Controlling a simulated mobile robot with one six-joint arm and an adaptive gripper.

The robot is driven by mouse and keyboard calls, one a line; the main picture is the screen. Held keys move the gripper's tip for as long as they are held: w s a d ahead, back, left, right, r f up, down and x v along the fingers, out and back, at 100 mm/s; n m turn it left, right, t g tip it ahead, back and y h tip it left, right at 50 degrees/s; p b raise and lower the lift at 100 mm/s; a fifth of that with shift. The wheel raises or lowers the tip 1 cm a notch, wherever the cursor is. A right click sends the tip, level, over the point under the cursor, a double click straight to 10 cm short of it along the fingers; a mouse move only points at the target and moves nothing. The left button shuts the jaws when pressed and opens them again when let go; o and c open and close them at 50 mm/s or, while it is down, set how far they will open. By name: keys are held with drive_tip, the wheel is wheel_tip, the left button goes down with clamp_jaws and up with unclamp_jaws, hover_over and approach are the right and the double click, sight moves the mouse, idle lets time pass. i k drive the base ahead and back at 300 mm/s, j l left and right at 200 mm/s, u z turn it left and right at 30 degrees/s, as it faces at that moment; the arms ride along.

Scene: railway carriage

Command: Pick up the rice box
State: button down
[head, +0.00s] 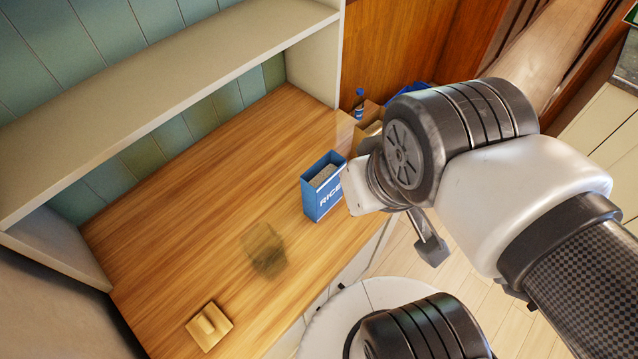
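The rice box (313,200) is a blue, open-topped box with white "RICE" lettering. It stands upright on the wooden counter (190,215), near its front edge. Pale contents show inside its top. My gripper (430,250) is just right of the box in the head view, mostly hidden behind my wrist. One dark finger shows, hanging down past the counter edge. Part of my wrist overlaps the right side of the box in the picture. I cannot tell whether the gripper touches the box or how far it is open.
A blue-capped bottle (359,103) and a brown carton (371,115) are behind the box. A shelf (170,100) overhangs the counter's back.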

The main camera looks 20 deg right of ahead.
sight(322, 189)
drive_tip(key=u, duration=0.95)
drive_tip(key=k+l, duration=0.1)
drive_tip(key=k, duration=0.6)
